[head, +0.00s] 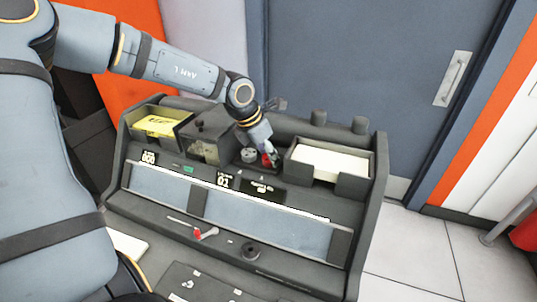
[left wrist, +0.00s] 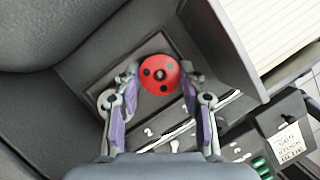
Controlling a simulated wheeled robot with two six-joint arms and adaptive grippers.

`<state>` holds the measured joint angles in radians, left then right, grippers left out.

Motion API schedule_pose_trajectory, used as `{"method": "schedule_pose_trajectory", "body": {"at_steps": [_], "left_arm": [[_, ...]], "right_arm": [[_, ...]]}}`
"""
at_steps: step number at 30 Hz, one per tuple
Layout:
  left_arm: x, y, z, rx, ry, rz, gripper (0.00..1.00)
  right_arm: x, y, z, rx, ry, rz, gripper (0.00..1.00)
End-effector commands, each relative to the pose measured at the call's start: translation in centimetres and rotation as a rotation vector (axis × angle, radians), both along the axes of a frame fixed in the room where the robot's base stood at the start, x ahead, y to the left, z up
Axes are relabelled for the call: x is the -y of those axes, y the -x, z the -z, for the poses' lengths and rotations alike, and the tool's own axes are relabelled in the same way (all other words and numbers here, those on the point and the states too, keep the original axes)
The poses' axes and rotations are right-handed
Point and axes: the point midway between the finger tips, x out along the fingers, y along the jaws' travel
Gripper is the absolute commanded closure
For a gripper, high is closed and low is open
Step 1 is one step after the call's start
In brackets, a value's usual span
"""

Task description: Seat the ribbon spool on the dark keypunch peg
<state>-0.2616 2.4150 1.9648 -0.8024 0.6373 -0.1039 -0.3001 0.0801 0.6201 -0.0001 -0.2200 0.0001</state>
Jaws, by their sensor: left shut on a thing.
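The ribbon spool is a red disc (left wrist: 158,84) with dark round holes, seen face-on in the left wrist view. In the head view only a bit of its red (head: 266,160) shows beside the fingers. My left gripper (left wrist: 163,76) is shut on the spool, one finger on either side. In the head view my left gripper (head: 271,154) reaches down into the recess between the bins on the console's upper deck. The spool is over or in a dark square recess (left wrist: 113,125). A dark spot shows at its centre; I cannot tell whether it is the keypunch peg. My right gripper is out of view.
The dark console (head: 372,200) has a tray of pale cards (head: 330,160) right of the gripper. A yellow-card bin (head: 160,125) and a lidded box (head: 203,143) stand left. A grey-white round piece (head: 248,155) sits close by the gripper.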

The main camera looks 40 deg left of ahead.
Motion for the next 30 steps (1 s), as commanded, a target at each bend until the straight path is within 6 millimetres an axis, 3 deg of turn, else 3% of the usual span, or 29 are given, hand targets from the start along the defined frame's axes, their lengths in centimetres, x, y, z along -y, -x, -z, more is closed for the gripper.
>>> {"method": "schedule_pose_trajectory", "body": {"at_steps": [2, 3, 8, 15, 20, 30], "left_arm": [[-0.01, -0.01, -0.01, 0.000, 0.000, 0.000, 0.83], [0.00, -0.01, -0.01, 0.000, 0.000, 0.000, 0.55], [0.00, -0.01, -0.01, 0.000, 0.000, 0.000, 0.33], [0.01, 0.00, 0.00, 0.000, 0.000, 0.000, 0.33], [0.01, 0.00, 0.01, 0.000, 0.000, 0.000, 0.14], [0.00, 0.00, 0.00, 0.000, 0.000, 0.000, 0.14]], "right_arm": [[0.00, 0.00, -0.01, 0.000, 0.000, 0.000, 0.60], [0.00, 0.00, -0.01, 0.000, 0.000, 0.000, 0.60], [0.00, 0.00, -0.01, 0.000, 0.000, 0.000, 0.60], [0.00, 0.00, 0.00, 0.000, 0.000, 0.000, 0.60], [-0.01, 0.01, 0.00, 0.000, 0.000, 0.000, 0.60], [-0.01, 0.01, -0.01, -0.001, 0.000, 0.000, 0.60]]}}
